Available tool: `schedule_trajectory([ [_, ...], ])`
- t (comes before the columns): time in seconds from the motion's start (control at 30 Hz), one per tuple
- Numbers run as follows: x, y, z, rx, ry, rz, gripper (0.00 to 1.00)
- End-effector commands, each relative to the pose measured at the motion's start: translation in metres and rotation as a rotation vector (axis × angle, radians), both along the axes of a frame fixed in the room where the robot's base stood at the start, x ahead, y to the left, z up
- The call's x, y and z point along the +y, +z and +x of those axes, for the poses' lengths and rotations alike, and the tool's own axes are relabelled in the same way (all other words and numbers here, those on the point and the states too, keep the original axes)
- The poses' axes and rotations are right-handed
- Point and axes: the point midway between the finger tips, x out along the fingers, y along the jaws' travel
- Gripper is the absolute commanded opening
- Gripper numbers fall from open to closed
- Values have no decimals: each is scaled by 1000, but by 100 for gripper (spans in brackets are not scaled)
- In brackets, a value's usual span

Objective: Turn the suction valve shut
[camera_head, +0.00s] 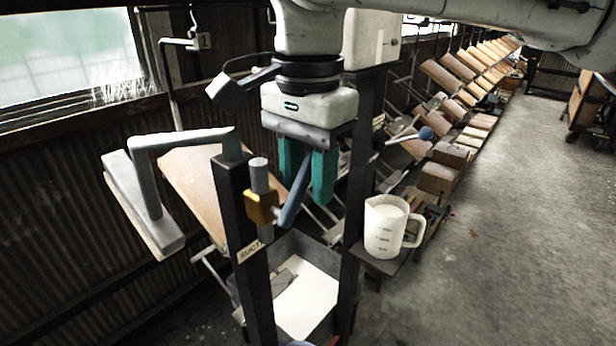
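The suction valve has a brass body (261,207) on a grey vertical pipe (259,176), beside a dark post with a tag (249,250) that reads like "SUCT". Its blue lever (290,205) slants up and to the right from the body, angled away from the pipe. My gripper (309,190) hangs from above, its two teal fingers pointing down and apart. The upper part of the lever shows at the gap between the fingers and crosses the left one. I cannot tell whether the fingers press on it. The far side of the lever is hidden.
A white measuring jug (384,228) stands on a small shelf (381,262) right of my gripper. Dark posts flank the gripper, with an open grey bin (258,285) below. A grey bent arm (185,139) juts out at left. Open floor (500,220) lies at right.

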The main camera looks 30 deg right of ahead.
Motion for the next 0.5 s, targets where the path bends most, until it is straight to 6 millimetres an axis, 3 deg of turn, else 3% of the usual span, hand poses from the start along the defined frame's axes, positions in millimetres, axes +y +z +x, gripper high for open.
schedule_trajectory([
  [0.43, 0, -12, 0, -1, 1, 0, 38],
  [0.5, 0, -11, 0, -1, 1, 0, 33],
])
